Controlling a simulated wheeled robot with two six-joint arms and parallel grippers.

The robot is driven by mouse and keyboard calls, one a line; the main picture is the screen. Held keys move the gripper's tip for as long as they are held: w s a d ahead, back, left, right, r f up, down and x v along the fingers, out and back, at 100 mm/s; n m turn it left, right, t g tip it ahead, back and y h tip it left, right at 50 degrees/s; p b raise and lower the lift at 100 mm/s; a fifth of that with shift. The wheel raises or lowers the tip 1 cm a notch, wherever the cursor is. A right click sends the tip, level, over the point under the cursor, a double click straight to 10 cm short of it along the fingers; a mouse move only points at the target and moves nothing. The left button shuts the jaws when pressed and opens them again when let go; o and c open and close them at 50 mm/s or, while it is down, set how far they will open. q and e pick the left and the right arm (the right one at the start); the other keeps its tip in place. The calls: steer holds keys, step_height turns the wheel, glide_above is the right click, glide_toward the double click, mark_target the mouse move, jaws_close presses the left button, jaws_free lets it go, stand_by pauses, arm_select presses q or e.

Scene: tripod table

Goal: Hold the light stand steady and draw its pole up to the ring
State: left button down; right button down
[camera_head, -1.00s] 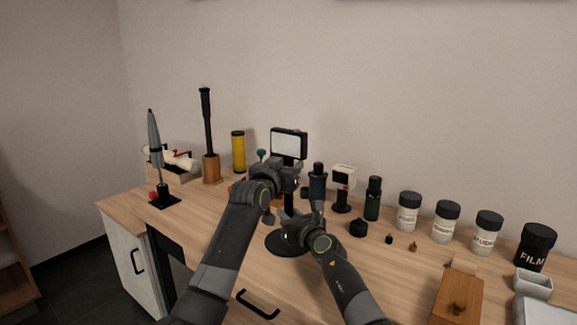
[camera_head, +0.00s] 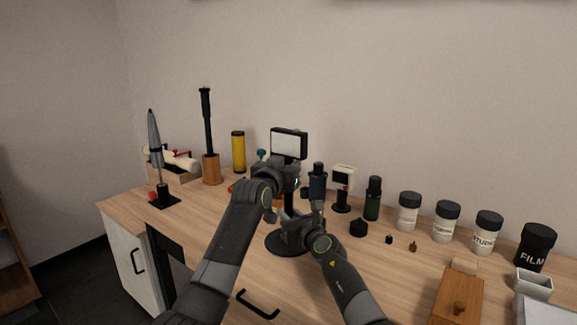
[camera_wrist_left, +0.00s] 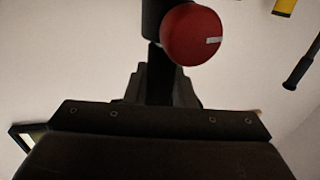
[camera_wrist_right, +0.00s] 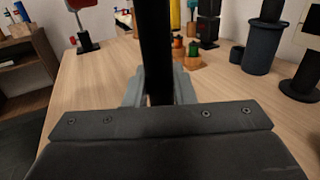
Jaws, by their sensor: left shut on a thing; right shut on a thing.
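The black light stand has a round base (camera_head: 285,244) on the table and a bright lamp panel (camera_head: 289,143) at its top. My left gripper (camera_head: 291,182) is shut on the upper part of the stand, below the lamp. In the left wrist view a dark pole (camera_wrist_left: 160,72) runs between the fingers, with a red knob (camera_wrist_left: 190,36) just above them. My right gripper (camera_head: 289,222) is shut on the lower pole, above the base. The right wrist view shows the black pole (camera_wrist_right: 155,40) between its fingers. The stand looks upright. I cannot make out the ring.
A yellow cylinder (camera_head: 238,152) and a grey folded umbrella-like item (camera_head: 155,140) stand to the left. A small white-headed device (camera_head: 343,178), dark bottle (camera_head: 373,198) and several labelled jars (camera_head: 409,211) stand to the right. A wooden box (camera_head: 457,298) sits at front right.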

mark_target(286, 136)
arm_select(q)
step_height(286, 136, up, 8)
steer(key=shift+r, duration=0.15)
arm_select(e)
steer(key=shift+f, duration=0.1)
arm_select(q)
steer(key=c, duration=1.3)
jaws_free()
steer(key=shift+o, duration=0.2)
steer(key=shift+s, duration=0.1)
steer(key=v, duration=1.2)
arm_select(e)
steer(key=c, duration=1.1)
jaws_free()
steer(key=shift+c, duration=0.2)
